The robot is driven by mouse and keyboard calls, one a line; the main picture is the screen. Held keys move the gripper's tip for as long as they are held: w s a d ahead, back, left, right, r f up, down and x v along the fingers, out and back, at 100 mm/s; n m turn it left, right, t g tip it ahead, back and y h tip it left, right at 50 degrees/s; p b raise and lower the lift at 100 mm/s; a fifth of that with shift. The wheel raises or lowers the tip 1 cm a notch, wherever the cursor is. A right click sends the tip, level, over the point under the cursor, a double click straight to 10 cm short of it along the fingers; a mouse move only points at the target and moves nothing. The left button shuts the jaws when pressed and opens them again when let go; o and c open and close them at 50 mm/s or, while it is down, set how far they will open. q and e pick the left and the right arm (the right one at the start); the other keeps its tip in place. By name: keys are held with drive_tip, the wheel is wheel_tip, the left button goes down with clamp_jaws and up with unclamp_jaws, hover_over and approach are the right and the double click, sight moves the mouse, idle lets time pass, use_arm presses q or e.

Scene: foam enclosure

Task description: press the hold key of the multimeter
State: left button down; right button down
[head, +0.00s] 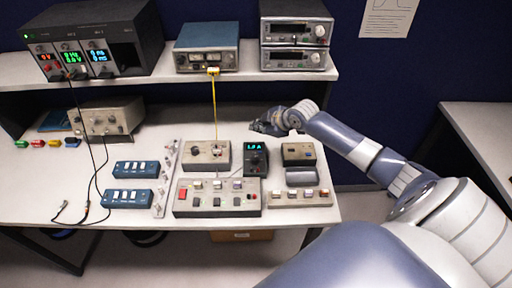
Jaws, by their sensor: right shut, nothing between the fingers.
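The multimeter (256,160) is a dark upright-looking unit with a lit green display, on the bench between a beige box and a small tan-topped device. Its keys are too small to make out, so I cannot tell which is the hold key. My right gripper (262,127) is shut and empty. It appears just above and behind the multimeter's top edge in the head view, apart from its display. My right arm reaches in from the right. My left gripper is not in view.
A beige box (206,156) with a yellow cable stands left of the multimeter. A control panel (217,198) with a red switch lies in front, and a row of keys (300,198) at front right. A shelf (170,79) with instruments runs behind.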

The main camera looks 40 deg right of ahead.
sight(260, 152)
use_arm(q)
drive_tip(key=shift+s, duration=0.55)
use_arm(e)
drive_tip(key=shift+s+r, duration=0.1)
drive_tip(key=shift+s, duration=0.1)
